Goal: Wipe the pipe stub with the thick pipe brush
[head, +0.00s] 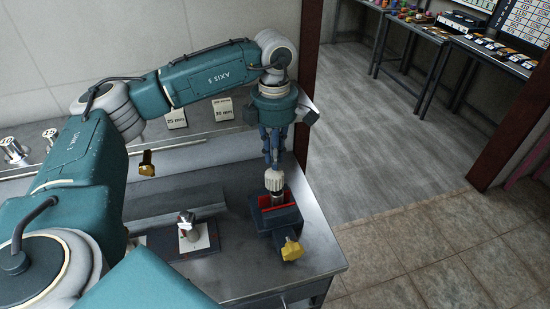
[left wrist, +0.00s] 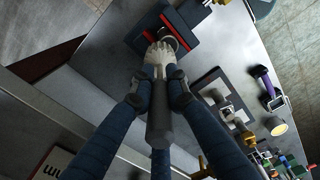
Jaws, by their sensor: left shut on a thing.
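My left gripper (head: 272,160) points down over the bench and is shut on the thick pipe brush. In the left wrist view, the fingers (left wrist: 158,96) close from both sides on its grey handle (left wrist: 160,122). The brush's pale bristle head (head: 274,181) also shows in the left wrist view (left wrist: 157,54), beyond the fingertips. The metal pipe stub (head: 277,198) stands in a dark vise (head: 270,222) with red jaws, directly under the bristles. The bristles meet or overlap the stub's top in the picture; I cannot tell how deep. My right gripper is not in view.
The vise has a yellow knob (head: 291,250) at its front. A metal fitting on a white plate (head: 196,239) stands left of the vise. Size cards (head: 176,118) stand at the back. The metal bench (head: 318,250) ends close to the vise's right.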

